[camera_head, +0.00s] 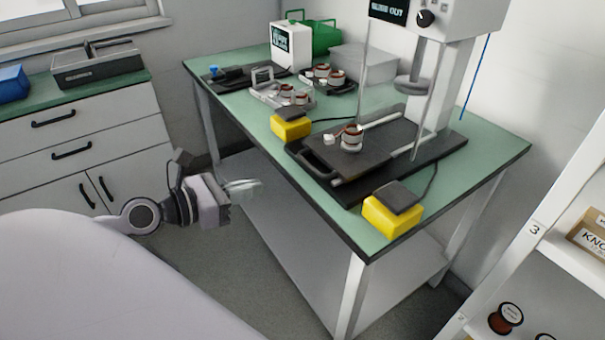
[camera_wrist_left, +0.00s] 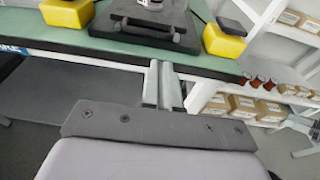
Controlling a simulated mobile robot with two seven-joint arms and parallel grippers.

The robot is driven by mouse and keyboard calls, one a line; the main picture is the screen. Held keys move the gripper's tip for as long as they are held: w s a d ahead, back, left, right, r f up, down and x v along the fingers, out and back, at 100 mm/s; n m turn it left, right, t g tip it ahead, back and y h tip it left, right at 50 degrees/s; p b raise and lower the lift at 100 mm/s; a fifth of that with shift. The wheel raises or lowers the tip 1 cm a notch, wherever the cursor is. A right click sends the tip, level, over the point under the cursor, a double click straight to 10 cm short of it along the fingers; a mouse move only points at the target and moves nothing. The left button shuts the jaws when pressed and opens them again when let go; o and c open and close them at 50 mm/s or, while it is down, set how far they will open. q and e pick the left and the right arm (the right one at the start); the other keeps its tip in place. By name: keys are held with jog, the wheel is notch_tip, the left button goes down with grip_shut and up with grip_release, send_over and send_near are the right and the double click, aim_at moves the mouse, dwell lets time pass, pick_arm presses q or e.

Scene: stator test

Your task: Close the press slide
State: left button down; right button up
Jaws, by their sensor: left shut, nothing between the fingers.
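The press (camera_head: 432,50) stands at the back right of the green table. Its dark slide (camera_head: 362,152) is pulled out toward the table's front edge, with a handle (camera_head: 310,157) at its front left. A stator with copper windings (camera_head: 351,139) sits on the slide. The slide also shows at the top of the left wrist view (camera_wrist_left: 146,30). My left gripper (camera_head: 245,187) is in front of the table, below its top and apart from the slide; its fingers (camera_wrist_left: 162,84) are shut and empty.
Two yellow boxes with dark tops, one at the front corner (camera_head: 385,217) and one left of the slide (camera_head: 291,128), flank the slide. A shelf (camera_head: 560,200) stands at right.

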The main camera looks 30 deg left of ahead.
pick_arm(q)
jog(key=r+p+x, duration=0.1)
jog(key=x, duration=0.2)
send_near(342, 160)
jog(key=shift+s+a+f, duration=0.15)
jog(key=shift+f, duration=0.35)
jog(key=shift+s+a+f, duration=0.1)
jog(key=shift+a+f, duration=0.05)
jog(key=shift+f, duration=0.3)
jog(key=shift+w+d+r+p, duration=0.1)
jog(key=shift+w+p, duration=0.3)
jog(key=shift+w, duration=0.15)
jog(key=x, duration=0.2)
jog(key=r+x, duration=0.1)
jog(key=x, duration=0.5)
jog(key=shift+w+d+r+p, duration=0.25)
jog(key=shift+d+p, duration=0.05)
jog(key=shift+p, duration=0.1)
